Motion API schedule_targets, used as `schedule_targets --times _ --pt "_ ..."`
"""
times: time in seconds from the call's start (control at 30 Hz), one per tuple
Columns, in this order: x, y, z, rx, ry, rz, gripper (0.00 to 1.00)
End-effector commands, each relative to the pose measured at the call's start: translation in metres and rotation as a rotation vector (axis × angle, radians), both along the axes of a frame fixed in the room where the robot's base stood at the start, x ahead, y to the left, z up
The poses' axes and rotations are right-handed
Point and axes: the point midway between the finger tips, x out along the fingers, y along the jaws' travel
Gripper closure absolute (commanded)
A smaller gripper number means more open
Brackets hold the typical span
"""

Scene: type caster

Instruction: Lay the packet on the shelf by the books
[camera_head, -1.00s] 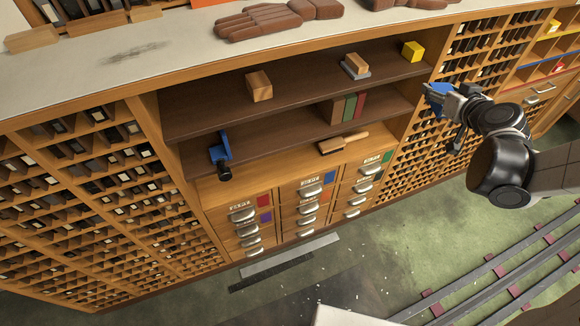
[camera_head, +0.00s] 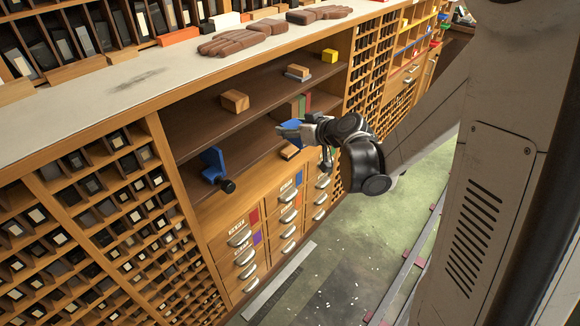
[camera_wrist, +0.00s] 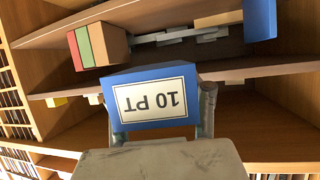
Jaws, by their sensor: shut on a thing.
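The packet, a blue block with a white "10 PT" label, is between the two fingers of my gripper (camera_wrist: 161,112) in the wrist view (camera_wrist: 152,73). Its label reads upside down there. In the head view, my gripper (camera_head: 303,130) holds the blue packet (camera_head: 290,126) in front of the shelves, near the books. The books, tan, green and red, stand on the middle shelf (camera_head: 246,141), partly hidden behind my gripper in the head view (camera_head: 303,104). They show clearly at the upper left in the wrist view (camera_wrist: 97,45), apart from the packet.
A blue tool with a black knob (camera_head: 214,166) sits at the left on the lower shelf. A wooden block (camera_head: 235,100), another block on a grey base (camera_head: 298,72) and a yellow block (camera_head: 329,55) sit on the upper shelf. A wooden-handled brush (camera_head: 290,152) is below my gripper.

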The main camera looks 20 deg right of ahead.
Motion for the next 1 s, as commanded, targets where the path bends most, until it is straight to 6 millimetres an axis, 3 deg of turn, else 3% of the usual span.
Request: schedule_targets --times 0.03,0.1,0.43,0.63,1.0 --pt "0.003 -0.004 -0.021 0.0 0.001 0.012 1.0" --pt "0.005 -0.006 -0.036 0.001 0.003 0.035 1.0" --pt "0.012 -0.018 -0.095 0.005 -0.009 0.145 1.0" --pt "0.014 -0.021 -0.109 0.007 -0.02 0.18 1.0" --pt "0.014 -0.022 -0.11 0.007 -0.024 0.19 1.0"
